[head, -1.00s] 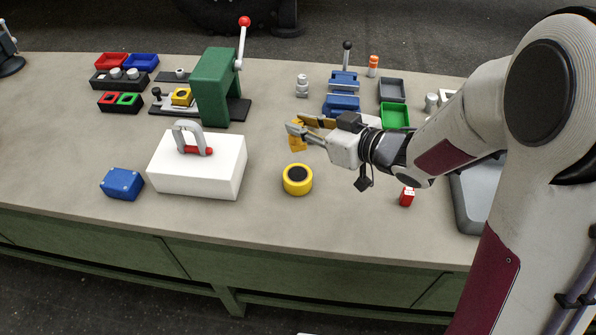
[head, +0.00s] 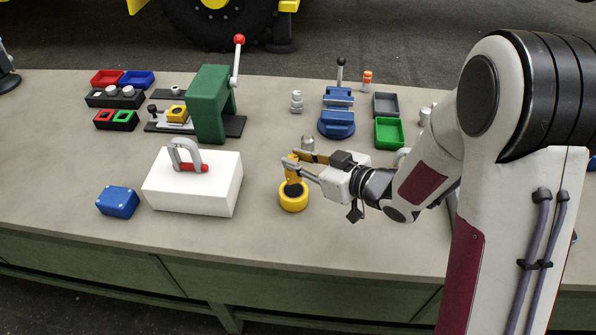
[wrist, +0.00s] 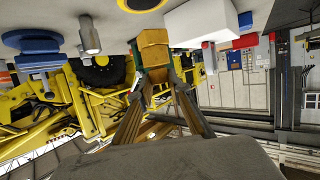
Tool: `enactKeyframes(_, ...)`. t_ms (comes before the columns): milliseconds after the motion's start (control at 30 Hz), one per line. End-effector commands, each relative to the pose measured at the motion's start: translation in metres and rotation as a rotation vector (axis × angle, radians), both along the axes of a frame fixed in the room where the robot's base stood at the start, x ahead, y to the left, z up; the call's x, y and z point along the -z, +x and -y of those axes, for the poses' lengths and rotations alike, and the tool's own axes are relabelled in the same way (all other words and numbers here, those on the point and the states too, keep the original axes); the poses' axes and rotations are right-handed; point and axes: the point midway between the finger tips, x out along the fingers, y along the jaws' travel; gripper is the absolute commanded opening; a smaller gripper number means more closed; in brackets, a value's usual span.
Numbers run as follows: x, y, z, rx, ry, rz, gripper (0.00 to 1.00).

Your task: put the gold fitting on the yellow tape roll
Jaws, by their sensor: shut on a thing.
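My gripper (head: 302,166) is shut on the gold fitting (head: 291,174), a yellow-gold block held upright between the fingertips. In the wrist view the fitting (wrist: 154,48) sits at the ends of the fingers (wrist: 157,78). The yellow tape roll (head: 293,203), with a dark centre, lies flat on the bench. In the head view the fitting's lower end overlaps the roll's far side. In the wrist view a gap shows between the fitting and the roll (wrist: 142,4), so they look apart; the exact height is unclear.
A white block (head: 192,186) with a grey clamp (head: 184,152) stands left of the roll, and a blue box (head: 118,202) beyond it. A silver fitting (head: 307,143) stands just behind my gripper. A blue vise (head: 338,122) and green tray (head: 389,132) are farther back. Bench in front is clear.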

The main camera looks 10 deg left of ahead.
Motion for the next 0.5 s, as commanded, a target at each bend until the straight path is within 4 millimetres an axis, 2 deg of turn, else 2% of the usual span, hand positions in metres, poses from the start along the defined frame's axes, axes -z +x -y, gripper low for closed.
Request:
enactKeyframes(267,0.002,0.0,0.0,0.0,0.002,0.001,0.0)
enactKeyframes(500,0.019,0.0,0.0,0.0,0.0,-0.001,0.0)
